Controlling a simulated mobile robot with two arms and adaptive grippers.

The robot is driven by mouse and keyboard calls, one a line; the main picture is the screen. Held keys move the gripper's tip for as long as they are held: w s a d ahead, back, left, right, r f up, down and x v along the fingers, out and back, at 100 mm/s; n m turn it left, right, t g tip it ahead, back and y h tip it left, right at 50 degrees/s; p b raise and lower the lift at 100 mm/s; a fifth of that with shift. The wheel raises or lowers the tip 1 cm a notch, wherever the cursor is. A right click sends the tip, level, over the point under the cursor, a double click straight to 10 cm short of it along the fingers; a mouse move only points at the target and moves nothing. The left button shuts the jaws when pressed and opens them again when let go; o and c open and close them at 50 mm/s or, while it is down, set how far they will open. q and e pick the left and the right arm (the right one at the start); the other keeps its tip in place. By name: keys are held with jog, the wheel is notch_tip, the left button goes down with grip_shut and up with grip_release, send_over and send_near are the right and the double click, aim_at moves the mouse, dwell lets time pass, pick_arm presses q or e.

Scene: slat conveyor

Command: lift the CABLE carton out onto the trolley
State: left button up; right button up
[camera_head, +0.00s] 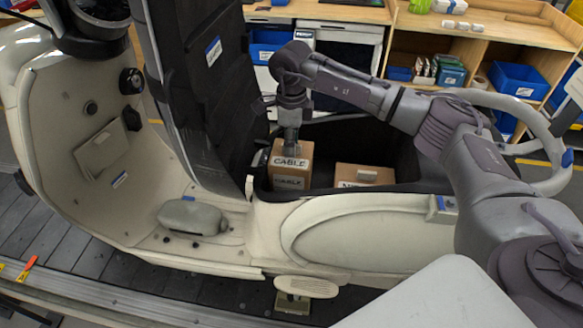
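The CABLE carton (290,182) is a brown cardboard box with white labels. It stands upright in the dark storage well (408,158) of a cream scooter, its top above the well's near rim. My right gripper (291,150) points straight down at the carton's top, its fingers overlapping the top in the picture. Whether the fingers are closed on the carton cannot be made out. The carton's lower end is hidden by the scooter's side. My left gripper is not in view. No trolley can be made out.
A second brown carton (362,176), its label partly hidden, sits lower in the well to the right. The raised dark seat (200,85) stands close on the left. A grey grab rail (545,150) curves at the right. Wooden benches with blue bins (519,80) stand behind.

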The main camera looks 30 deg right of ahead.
grip_shut()
jog(key=shift+r, duration=0.1)
